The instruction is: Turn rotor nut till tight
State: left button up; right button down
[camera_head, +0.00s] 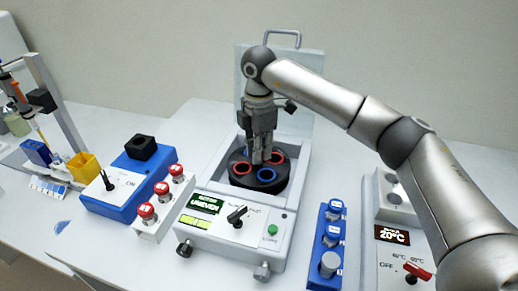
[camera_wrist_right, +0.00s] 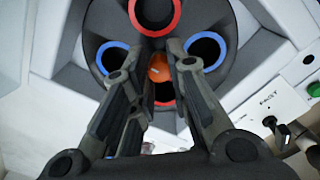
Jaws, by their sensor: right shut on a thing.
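The centrifuge (camera_head: 208,229) stands on the bench with its lid (camera_head: 308,60) raised. Its black rotor (camera_head: 262,184) has several red- and blue-ringed holes that look empty. My right gripper (camera_head: 263,157) comes down from above over the rotor's middle. In the right wrist view, the orange rotor nut (camera_wrist_right: 159,67) lies between the two fingertips, and the gripper is shut on it. The fingers hide the nut in the head view. The centrifuge display (camera_head: 205,203) reads uneven. My left gripper is out of view.
Several red-capped tubes (camera_head: 162,188) stand in a white rack left of the centrifuge, beside a blue mixer (camera_head: 132,172). A blue rack (camera_head: 328,236) with blue-capped tubes and a heater block (camera_head: 392,233) are at right. A pipette stand (camera_head: 52,105) is far left.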

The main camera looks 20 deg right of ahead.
jog(key=shift+r, duration=0.1)
dwell(1.6)
jog(key=c, duration=1.3)
grip_release()
jog(key=shift+c, duration=0.2)
notch_tip(320, 180, up, 12)
